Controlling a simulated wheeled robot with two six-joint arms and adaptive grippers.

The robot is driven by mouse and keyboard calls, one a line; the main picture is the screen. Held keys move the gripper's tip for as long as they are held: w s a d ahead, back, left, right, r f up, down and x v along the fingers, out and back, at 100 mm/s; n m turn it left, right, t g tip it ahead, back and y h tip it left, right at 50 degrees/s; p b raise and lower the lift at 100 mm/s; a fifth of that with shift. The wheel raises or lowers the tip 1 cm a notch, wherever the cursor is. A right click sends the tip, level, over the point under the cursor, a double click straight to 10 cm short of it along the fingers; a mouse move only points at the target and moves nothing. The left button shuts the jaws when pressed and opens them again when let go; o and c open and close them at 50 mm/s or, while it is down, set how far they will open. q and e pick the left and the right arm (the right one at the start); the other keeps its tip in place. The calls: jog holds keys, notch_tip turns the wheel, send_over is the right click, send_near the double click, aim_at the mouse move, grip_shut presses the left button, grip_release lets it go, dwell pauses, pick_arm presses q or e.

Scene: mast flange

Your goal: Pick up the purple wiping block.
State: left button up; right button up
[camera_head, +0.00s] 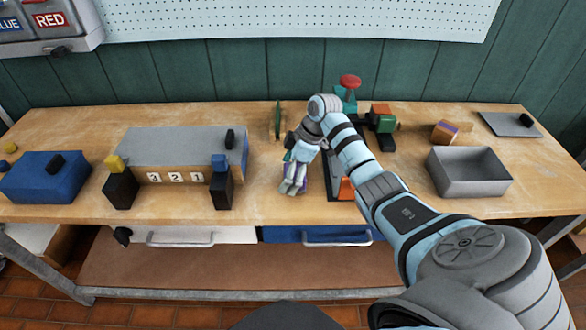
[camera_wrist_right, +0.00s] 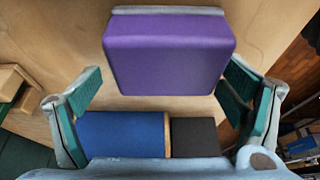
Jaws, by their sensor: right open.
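The purple wiping block (camera_wrist_right: 168,55) shows large in the right wrist view, with a grey layer along its top edge. It lies over the bare wooden tabletop. My right gripper (camera_head: 295,178) is over the bench just right of the numbered box, pointing down. In the head view the gripper mostly hides the block. My left gripper is not in view.
A grey-topped numbered box (camera_head: 180,146) with dark posts stands left of the gripper; its blue end (camera_wrist_right: 120,134) shows close in the wrist view. A grey bin (camera_head: 470,186) and a wooden block (camera_head: 445,132) are at the right. A red-knobbed device (camera_head: 350,82) stands behind.

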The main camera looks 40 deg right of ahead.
jog(key=shift+s+r, duration=0.15)
jog(key=shift+s, duration=0.1)
jog(key=shift+s+r, duration=0.15)
jog(key=shift+s, duration=0.1)
jog(key=c, duration=0.6)
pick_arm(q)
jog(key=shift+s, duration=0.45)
pick_arm(e)
jog(key=shift+w, duration=0.1)
jog(key=c, duration=0.7)
pick_arm(q)
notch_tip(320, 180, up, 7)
jog(key=p, duration=0.7)
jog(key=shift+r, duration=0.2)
pick_arm(e)
notch_tip(320, 180, up, 20)
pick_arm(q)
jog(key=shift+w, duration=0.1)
